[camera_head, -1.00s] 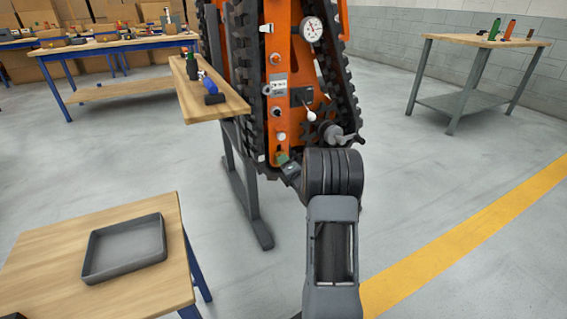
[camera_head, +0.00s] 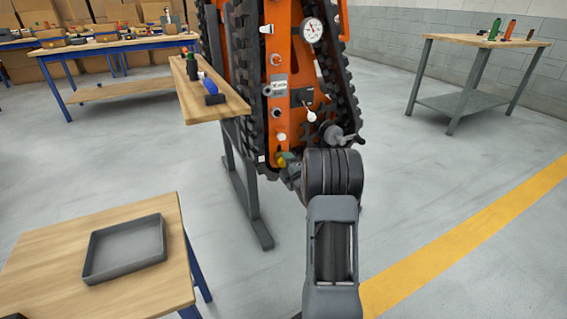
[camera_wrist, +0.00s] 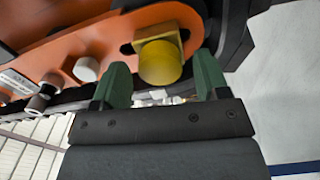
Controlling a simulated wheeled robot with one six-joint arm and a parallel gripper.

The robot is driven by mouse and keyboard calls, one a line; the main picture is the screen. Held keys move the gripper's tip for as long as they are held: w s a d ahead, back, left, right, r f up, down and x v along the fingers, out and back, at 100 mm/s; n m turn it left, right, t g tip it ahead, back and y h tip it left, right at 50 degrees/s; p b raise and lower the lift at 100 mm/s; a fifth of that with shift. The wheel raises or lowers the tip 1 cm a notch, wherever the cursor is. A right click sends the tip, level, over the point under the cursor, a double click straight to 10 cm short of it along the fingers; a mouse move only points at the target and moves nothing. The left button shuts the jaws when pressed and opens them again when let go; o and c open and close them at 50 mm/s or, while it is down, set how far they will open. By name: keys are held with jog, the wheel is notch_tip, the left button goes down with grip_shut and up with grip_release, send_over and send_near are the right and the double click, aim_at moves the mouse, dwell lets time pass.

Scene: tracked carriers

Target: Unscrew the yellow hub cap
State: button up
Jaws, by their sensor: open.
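The yellow hub cap (camera_wrist: 160,62) is a round yellow cylinder on the orange side plate (camera_wrist: 60,50) of the tracked carrier, in the wrist view. A squarish yellow piece shows behind it. In the head view the cap (camera_head: 282,161) is small and partly hidden by my gripper. My gripper (camera_wrist: 160,82) is open, with one green finger to the left of the cap and one to the right. The cap stands at the fingertips, between them in the picture; I cannot tell whether either finger touches it. My gripper also shows in the head view (camera_head: 287,163), low on the carrier's orange panel.
A white knob (camera_wrist: 87,69) and dark fittings sit left of the cap. Black tracks (camera_head: 245,80) flank the panel, with a gauge (camera_head: 312,30) and crank (camera_head: 340,134) on it. A narrow wooden shelf (camera_head: 230,108) juts out left. A grey tray (camera_head: 157,226) lies on the near table.

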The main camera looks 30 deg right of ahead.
jog(key=m+p, duration=0.6)
jog(key=m, duration=1.6)
jog(key=shift+m, duration=0.4)
jog(key=c, duration=0.7)
jog(key=n+b, duration=0.2)
jog(key=b, duration=0.1)
jog(key=shift+f+n+b, duration=0.3)
jog(key=shift+f, duration=0.1)
jog(key=shift+c, duration=0.5)
jog(key=n+b, duration=0.1)
jog(key=n, duration=0.1)
jog(key=n+b, duration=0.1)
jog(key=n, duration=0.4)
jog(key=shift+r+b, duration=0.4)
